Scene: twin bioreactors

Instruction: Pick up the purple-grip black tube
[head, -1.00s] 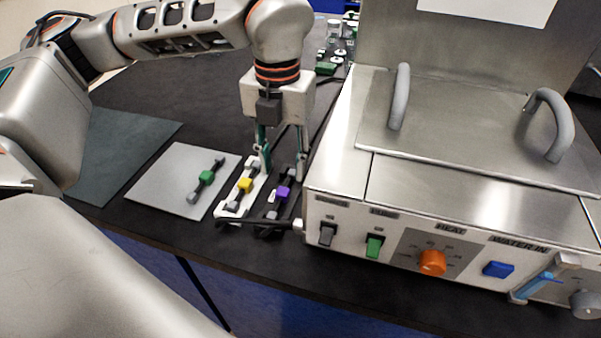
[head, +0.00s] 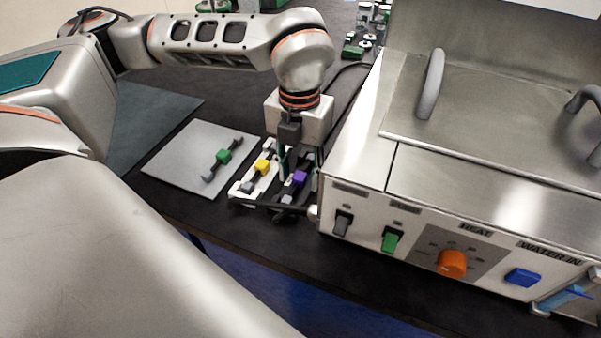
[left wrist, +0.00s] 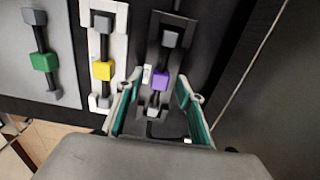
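The black tube with a purple grip (head: 299,179) and grey end pieces lies in a dark holder beside the grey machine. It also shows in the left wrist view (left wrist: 161,84), running between the fingers. My left gripper (head: 299,173) is open and points down, with one finger on each side of the purple grip. In the left wrist view the open left gripper (left wrist: 159,88) has teal finger pads apart from the tube. I cannot tell how high the fingertips are above it. My right gripper is not in view.
A yellow-grip tube (head: 262,167) lies in a white holder just left of the purple one. A green-grip tube (head: 223,157) lies on a grey mat (head: 180,155). The machine (head: 350,180) stands close on the right. A dark cable runs in front of the holders.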

